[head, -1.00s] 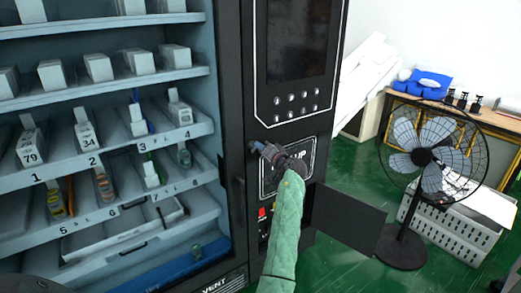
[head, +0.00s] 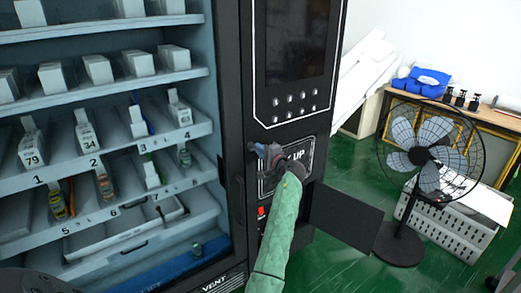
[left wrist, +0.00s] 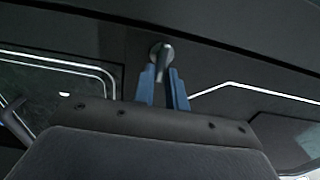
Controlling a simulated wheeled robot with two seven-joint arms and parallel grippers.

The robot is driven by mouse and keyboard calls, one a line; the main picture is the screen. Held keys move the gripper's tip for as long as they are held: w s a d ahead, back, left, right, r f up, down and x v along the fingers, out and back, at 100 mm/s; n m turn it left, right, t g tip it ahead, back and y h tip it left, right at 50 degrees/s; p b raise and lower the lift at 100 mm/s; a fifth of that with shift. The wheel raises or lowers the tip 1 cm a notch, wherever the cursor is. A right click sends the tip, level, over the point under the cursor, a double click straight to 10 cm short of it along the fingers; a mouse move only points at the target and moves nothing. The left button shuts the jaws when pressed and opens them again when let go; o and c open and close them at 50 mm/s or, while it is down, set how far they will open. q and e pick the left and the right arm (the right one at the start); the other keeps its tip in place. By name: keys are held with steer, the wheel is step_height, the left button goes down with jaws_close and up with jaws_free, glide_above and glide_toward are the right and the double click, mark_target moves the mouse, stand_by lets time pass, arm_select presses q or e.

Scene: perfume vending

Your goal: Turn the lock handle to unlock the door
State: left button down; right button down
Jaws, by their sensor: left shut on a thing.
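The lock handle (left wrist: 163,54) is a small silver-grey lever on the dark front of the vending machine (head: 230,110). In the left wrist view it stands between the two blue fingers of my left gripper (left wrist: 163,90), which is shut on it. In the head view my left gripper (head: 264,155) is against the machine's dark panel, below the round buttons, and hides the handle. The glazed door section with its shelves is to the left of the gripper. My right gripper is not in view.
An open dark flap (head: 343,219) sticks out at the machine's lower right. A black standing fan (head: 421,157) and a white crate (head: 449,226) stand to the right. A wooden table (head: 470,107) is behind them. Green floor is clear between machine and fan.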

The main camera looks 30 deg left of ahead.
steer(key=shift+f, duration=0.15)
arm_select(q)
steer(key=c, duration=1.5)
jaws_free()
steer(key=shift+o, duration=0.2)
steer(key=shift+d, duration=0.15)
